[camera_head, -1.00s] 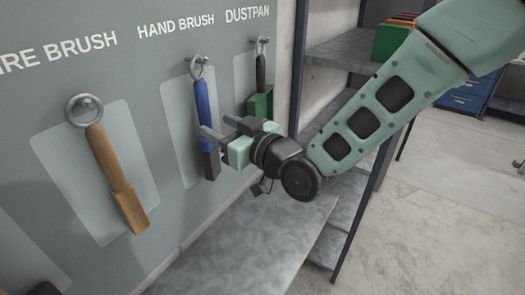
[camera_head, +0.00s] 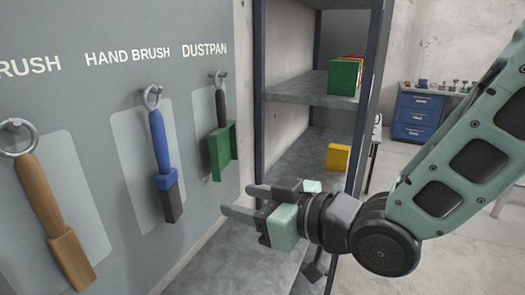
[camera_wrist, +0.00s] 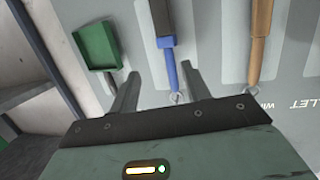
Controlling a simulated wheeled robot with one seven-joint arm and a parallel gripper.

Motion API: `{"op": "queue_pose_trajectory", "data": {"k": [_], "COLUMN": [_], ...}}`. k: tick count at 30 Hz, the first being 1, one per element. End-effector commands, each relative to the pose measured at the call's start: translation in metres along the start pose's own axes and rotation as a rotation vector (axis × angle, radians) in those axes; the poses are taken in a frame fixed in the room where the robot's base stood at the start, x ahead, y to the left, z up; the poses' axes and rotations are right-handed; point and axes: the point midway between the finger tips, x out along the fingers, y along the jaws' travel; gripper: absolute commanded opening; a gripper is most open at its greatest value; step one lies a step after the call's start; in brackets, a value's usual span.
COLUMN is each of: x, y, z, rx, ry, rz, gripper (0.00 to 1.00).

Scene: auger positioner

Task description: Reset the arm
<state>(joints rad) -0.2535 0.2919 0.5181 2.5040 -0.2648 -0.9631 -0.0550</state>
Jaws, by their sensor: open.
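My gripper (camera_head: 248,201) is open and empty. In the head view it is in front of the tool board, right of the hand brush and below the dustpan, with its fingers pointing left. The wrist view also shows my gripper (camera_wrist: 157,92) with its two fingers apart and nothing between them. My arm reaches in from the right side of the head view, bent at the dark round joint.
On the board (camera_head: 95,110) hang a wooden brush (camera_head: 48,220), a blue hand brush (camera_head: 162,165) and a green dustpan (camera_head: 222,140). A grey shelf rack (camera_head: 310,97) stands behind, holding a green item (camera_head: 343,78) and a yellow block (camera_head: 338,157). A blue drawer cabinet (camera_head: 415,117) stands farther back.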

Motion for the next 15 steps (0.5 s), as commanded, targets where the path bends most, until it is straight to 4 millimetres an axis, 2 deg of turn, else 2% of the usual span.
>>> {"op": "queue_pose_trajectory", "data": {"k": [5,8,12,15], "x": [-0.024,-0.048,-0.093,-0.129], "y": [0.007,0.008,0.004,-0.005], "z": [0.054,0.082,0.115,0.131], "rx": [0.012,0.042,0.108,0.166], "ry": [-0.334,-0.524,-0.785,-0.959], "rz": [0.073,0.112,0.158,0.181], "gripper": [0.47,0.47,0.47,0.47]}}
